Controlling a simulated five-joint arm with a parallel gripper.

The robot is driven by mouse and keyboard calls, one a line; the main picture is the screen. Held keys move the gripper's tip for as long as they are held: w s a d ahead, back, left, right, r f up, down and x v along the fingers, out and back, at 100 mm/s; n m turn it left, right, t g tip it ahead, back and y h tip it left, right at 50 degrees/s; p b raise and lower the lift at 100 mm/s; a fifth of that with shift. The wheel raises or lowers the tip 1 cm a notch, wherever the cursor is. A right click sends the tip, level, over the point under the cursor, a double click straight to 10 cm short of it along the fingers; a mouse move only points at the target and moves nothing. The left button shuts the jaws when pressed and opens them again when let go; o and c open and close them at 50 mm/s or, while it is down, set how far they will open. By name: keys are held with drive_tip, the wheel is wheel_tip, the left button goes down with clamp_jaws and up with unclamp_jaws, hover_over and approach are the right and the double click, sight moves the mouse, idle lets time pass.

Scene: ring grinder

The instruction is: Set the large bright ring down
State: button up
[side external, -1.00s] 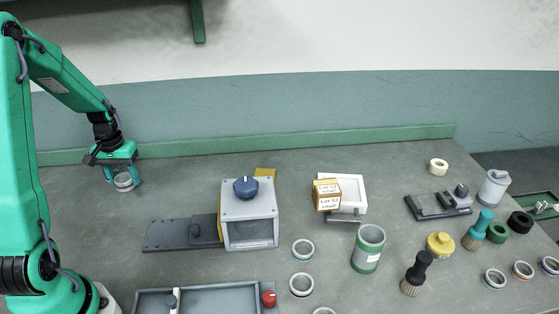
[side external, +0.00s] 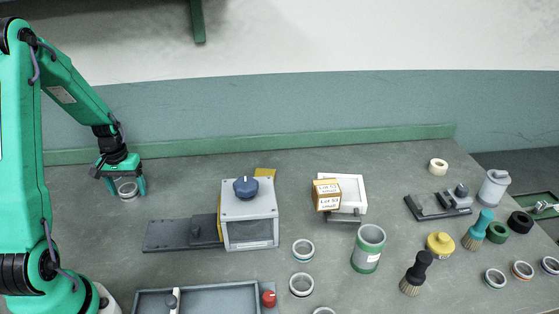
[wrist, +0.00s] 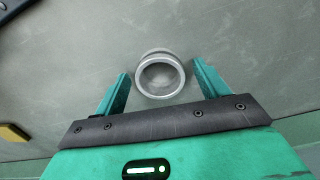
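The large bright ring (wrist: 160,95) is pale silver and lies between my fingers in the wrist view. It also shows in the side view (side external: 128,197), low at the bench surface at the far left. A second pale edge shows just behind its far rim in the wrist view; I cannot tell whether it is part of the same ring. My gripper (side external: 127,188) is open around the ring, fingers pointing down. In the wrist view, my gripper (wrist: 160,70) shows a gap between each finger and the ring.
A grey box with a blue knob (side external: 246,187) stands right of my gripper, with a dark flat plate (side external: 178,235) beside it. A grey tray (side external: 200,292) lies at the front. Other rings, brushes and a cup (side external: 368,248) stand further right. Bench around the ring is clear.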

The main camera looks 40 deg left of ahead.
drive_tip(key=shift+r, duration=0.1)
wheel_tip(320, 180, up, 12)
idle(1.0)
drive_tip(key=shift+d+r, duration=0.1)
idle(0.4)
drive_tip(key=d+r+m+t+y, duration=0.1)
drive_tip(key=d+r+m, duration=0.1)
drive_tip(key=d+r, duration=0.35)
drive_tip(key=d+r+m+t, duration=0.1)
drive_tip(key=d+r, duration=0.2)
drive_tip(key=d, duration=0.5)
drive_tip(key=s+d+r+m+t, duration=0.1)
drive_tip(key=s+d+m, duration=0.1)
drive_tip(key=d, duration=0.5)
drive_tip(key=s+d+r+m+t+h, duration=0.1)
drive_tip(key=s+d+r+m+t, duration=0.1)
drive_tip(key=s+d, duration=0.2)
drive_tip(key=d, duration=0.2)
drive_tip(key=shift+s+d+m+t, duration=0.25)
drive_tip(key=shift+d+m+t, duration=0.05)
drive_tip(key=shift+d+m, duration=0.1)
